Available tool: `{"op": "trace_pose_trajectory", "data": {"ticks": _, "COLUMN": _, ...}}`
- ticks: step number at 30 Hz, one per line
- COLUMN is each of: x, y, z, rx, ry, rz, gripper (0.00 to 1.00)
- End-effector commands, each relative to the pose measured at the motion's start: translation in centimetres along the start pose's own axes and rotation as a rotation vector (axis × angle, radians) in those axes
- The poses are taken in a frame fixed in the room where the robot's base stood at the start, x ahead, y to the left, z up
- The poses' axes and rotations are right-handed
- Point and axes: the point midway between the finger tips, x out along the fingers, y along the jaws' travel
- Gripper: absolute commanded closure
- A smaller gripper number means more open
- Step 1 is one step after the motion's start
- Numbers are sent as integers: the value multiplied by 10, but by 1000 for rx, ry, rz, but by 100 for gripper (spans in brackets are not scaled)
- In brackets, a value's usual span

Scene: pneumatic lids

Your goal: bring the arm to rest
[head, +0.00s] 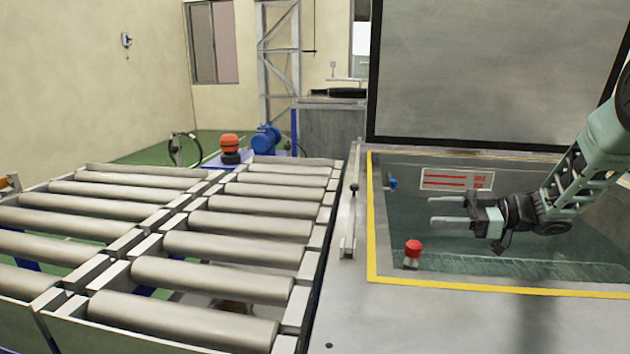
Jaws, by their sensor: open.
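My gripper (449,211) is at the end of my arm, which reaches in from the right edge of the head view. It points left, with its two pale fingers apart and nothing between them. In the picture it lies over the yellow-edged opening (372,250) of the metal bench. I cannot tell its exact height there. No object is seen touching the fingers.
A red-capped knob (413,250) is just below and left of my gripper. A label with red lines (457,179) and a blue fitting (391,183) are near it. A large grey panel (490,70) stands behind the opening. A roller conveyor (190,285) fills the left.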

Motion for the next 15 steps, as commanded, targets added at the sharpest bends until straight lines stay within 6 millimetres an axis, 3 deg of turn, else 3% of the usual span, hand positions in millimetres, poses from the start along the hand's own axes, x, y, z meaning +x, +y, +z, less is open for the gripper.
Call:
{"op": "trace_pose_trajectory", "data": {"ticks": 1, "x": 27, "y": 9, "z": -27, "rx": -27, "ry": -36, "rz": 73, "gripper": 47}}
{"op": "trace_pose_trajectory", "data": {"ticks": 3, "x": 56, "y": 18, "z": -46, "rx": -40, "ry": -99, "rz": 184, "gripper": 47}}
{"op": "trace_pose_trajectory", "data": {"ticks": 8, "x": 102, "y": 15, "z": -82, "rx": 3, "ry": -271, "rz": 399, "gripper": 47}}
{"op": "trace_pose_trajectory", "data": {"ticks": 11, "x": 118, "y": -8, "z": -96, "rx": 73, "ry": -403, "rz": 490, "gripper": 47}}
{"op": "trace_pose_trajectory", "data": {"ticks": 15, "x": 125, "y": -68, "z": -106, "rx": 203, "ry": -620, "rz": 554, "gripper": 47}}
